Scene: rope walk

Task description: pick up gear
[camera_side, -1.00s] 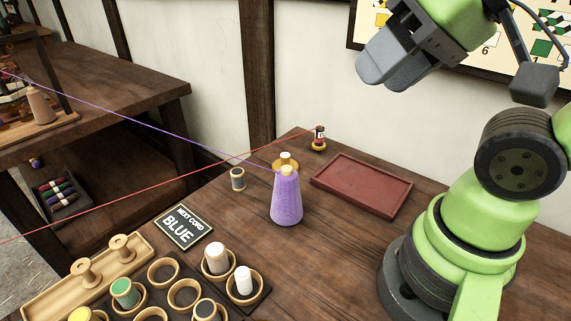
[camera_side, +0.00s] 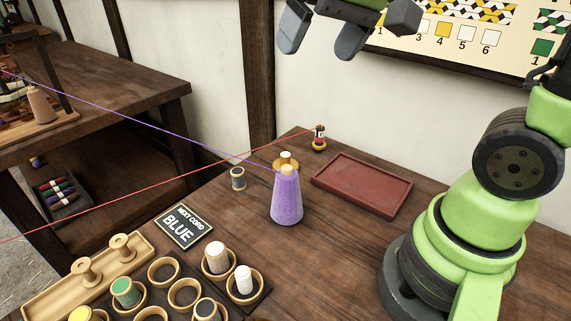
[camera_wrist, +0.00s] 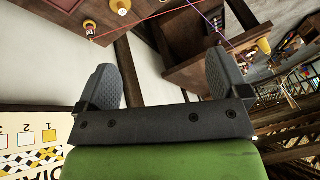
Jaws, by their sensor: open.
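I cannot make out a gear in either view. My gripper (camera_side: 320,50) is high at the top of the side view, in front of the pale wall and well above the table. Its two dark fingers are spread with nothing between them, and they also show apart and empty in the wrist view (camera_wrist: 163,75). A purple cord cone (camera_side: 286,198) stands upright on the table below.
A red tray (camera_side: 362,185) lies empty beside a small red spool (camera_side: 319,137). A dark spool (camera_side: 238,179), a "BLUE" sign (camera_side: 183,227) and a rack of cups (camera_side: 162,271) stand left and in front. Purple and red cords (camera_side: 120,107) cross above the table.

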